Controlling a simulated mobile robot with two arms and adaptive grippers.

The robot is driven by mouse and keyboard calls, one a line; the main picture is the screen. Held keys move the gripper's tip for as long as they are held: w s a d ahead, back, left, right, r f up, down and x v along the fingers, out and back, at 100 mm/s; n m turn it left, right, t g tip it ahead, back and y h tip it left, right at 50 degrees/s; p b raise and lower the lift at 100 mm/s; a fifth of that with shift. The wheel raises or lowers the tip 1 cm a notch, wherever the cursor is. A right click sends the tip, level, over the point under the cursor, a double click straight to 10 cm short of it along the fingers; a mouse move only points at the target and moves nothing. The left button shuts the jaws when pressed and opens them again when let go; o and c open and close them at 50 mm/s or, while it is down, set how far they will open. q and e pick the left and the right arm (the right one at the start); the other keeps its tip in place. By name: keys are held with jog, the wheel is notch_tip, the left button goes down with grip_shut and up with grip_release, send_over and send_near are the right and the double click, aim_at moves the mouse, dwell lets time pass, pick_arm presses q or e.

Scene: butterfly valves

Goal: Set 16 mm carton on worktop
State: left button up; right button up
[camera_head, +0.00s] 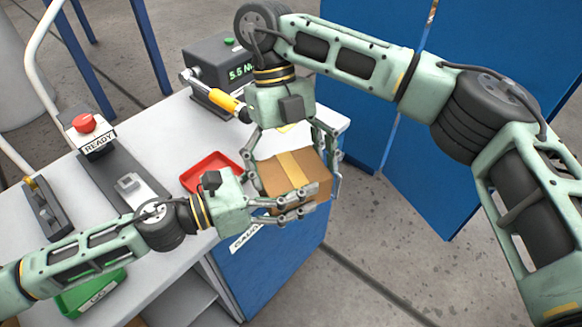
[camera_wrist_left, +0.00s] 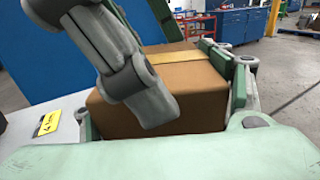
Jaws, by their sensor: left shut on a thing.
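The brown carton (camera_head: 294,177) with a tan tape strip is at the worktop's (camera_head: 160,125) right end, in the head view. Its underside is hidden, so I cannot tell whether it rests on the worktop or is held above it. My left gripper (camera_head: 290,205) is shut on the carton from the lower left. My right gripper (camera_head: 300,160) comes from above, with its fingers on either side of the carton; whether they press on it is unclear. In the left wrist view the carton (camera_wrist_left: 190,85) fills the middle, partly covered by a grey finger. No size marking is readable on it.
A red tray (camera_head: 207,168) lies left of the carton. A torque tester (camera_head: 213,62) with a green display stands behind. A READY button box (camera_head: 88,132) and a green tray (camera_head: 92,292) are further left. A yellow label (camera_wrist_left: 48,123) shows in the left wrist view.

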pick_arm(q)
jog(key=shift+w+r, duration=0.1)
jog(key=shift+r, duration=0.25)
pick_arm(e)
jog(key=shift+s+a, duration=0.2)
jog(key=c, duration=1.1)
pick_arm(q)
jog(key=o, duration=1.6)
pick_arm(e)
jog(key=shift+c, duration=0.9)
pick_arm(q)
jog(key=o, duration=0.6)
jog(key=shift+f, duration=0.15)
pick_arm(e)
jog(key=shift+w+d, duration=0.1)
pick_arm(q)
jog(key=shift+a+f, duration=0.1)
